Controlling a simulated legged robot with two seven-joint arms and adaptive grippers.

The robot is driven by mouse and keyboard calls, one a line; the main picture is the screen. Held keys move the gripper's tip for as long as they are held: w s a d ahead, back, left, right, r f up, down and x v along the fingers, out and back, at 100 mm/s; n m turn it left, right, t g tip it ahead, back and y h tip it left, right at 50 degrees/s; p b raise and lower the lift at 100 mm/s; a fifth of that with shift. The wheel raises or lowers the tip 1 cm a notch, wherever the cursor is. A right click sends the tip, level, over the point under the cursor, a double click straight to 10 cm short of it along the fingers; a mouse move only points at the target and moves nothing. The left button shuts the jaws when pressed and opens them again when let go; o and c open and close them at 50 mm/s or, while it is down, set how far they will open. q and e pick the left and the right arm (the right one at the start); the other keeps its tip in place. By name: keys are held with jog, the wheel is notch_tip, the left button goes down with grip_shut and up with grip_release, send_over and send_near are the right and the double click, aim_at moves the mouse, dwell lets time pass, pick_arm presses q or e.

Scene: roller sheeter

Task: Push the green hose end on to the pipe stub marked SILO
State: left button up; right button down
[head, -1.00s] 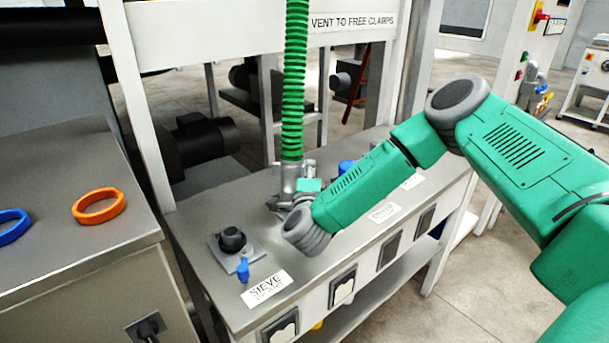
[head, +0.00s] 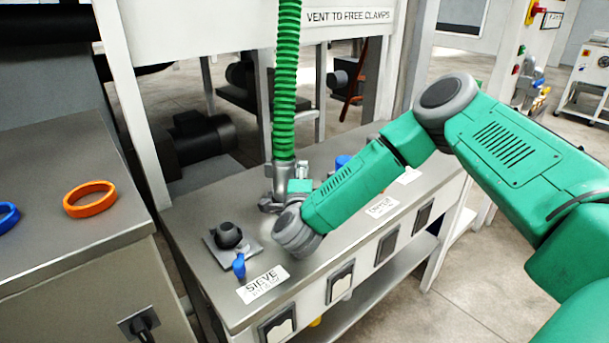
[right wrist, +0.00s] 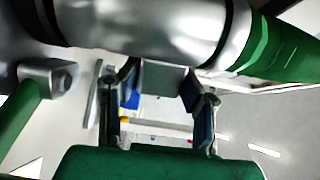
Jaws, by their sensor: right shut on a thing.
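The green hose (head: 286,80) hangs down in the head view and ends in a grey metal cuff (head: 283,178). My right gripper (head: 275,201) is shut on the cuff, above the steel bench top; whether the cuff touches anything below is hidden. In the right wrist view the shiny cuff (right wrist: 150,28) lies across the top, with the green hose (right wrist: 285,48) at right and the gripper fingers (right wrist: 160,90) below it. No SILO marking is legible; a second bench label (head: 382,206) is too small to read. My left gripper is not in view.
A dark capped stub (head: 229,235) with a blue clip (head: 239,265) stands by the SIEVE label (head: 263,285). A blue part (head: 342,162) shows behind my right arm. Orange (head: 90,199) and blue (head: 8,217) rings lie on the left cabinet.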

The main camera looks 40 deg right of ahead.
jog(key=shift+a, duration=0.2)
jog(key=c, duration=1)
grip_release()
jog(key=shift+s+a, duration=0.2)
jog(key=v, duration=0.6)
jog(key=shift+f, duration=0.15)
jog(key=shift+v, duration=0.85)
jog(key=shift+f, duration=0.1)
